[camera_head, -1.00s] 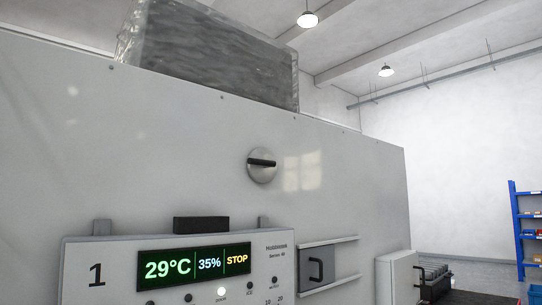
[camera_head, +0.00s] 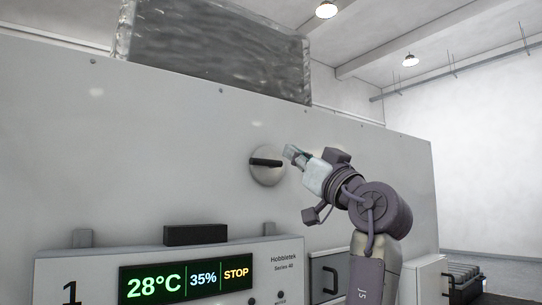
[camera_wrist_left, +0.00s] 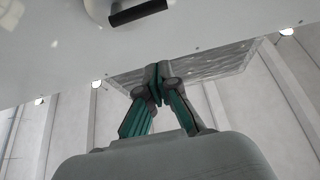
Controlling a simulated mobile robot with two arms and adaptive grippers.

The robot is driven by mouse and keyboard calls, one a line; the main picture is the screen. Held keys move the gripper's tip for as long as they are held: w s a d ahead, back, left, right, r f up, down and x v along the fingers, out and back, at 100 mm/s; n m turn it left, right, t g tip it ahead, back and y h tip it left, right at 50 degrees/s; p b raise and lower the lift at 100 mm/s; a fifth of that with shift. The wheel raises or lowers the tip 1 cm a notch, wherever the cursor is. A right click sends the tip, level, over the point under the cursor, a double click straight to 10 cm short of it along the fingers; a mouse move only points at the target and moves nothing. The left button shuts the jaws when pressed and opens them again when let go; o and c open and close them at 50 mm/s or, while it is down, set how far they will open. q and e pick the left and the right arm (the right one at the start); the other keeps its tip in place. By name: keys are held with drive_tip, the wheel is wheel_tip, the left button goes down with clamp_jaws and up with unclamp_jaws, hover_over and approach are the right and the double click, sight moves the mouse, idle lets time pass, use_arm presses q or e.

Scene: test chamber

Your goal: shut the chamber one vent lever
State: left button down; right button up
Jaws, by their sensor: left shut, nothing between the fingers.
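The vent lever (camera_head: 265,162) is a black bar on a round silver disc (camera_head: 268,176), set in the pale chamber wall. The bar lies close to horizontal. In the left wrist view the lever (camera_wrist_left: 138,12) shows at the top edge, with part of its disc cut off. My left gripper (camera_head: 290,153) is just right of the disc in the head view, fingers pointing up-left. In the wrist view its fingertips (camera_wrist_left: 152,75) are together and empty, apart from the lever in the picture. I cannot tell whether it touches the wall. My right gripper is not in view.
Below the lever is a control panel (camera_head: 85,270) marked 1, its display (camera_head: 186,279) reading 28°C, 35% and STOP. A black-handled latch (camera_head: 330,277) is right of it. A translucent grey block (camera_head: 215,52) stands on top. The wall around the lever is flat and clear.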

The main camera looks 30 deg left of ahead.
use_arm(q)
wheel_tip(320, 180, up, 6)
drive_tip(key=p, duration=0.7)
hover_over(263, 163)
drive_tip(key=d, duration=0.2)
drive_tip(key=f, duration=0.5)
drive_tip(key=shift+s+a+p, duration=0.2)
drive_tip(key=shift+p, duration=0.2)
drive_tip(key=shift+s, duration=0.1)
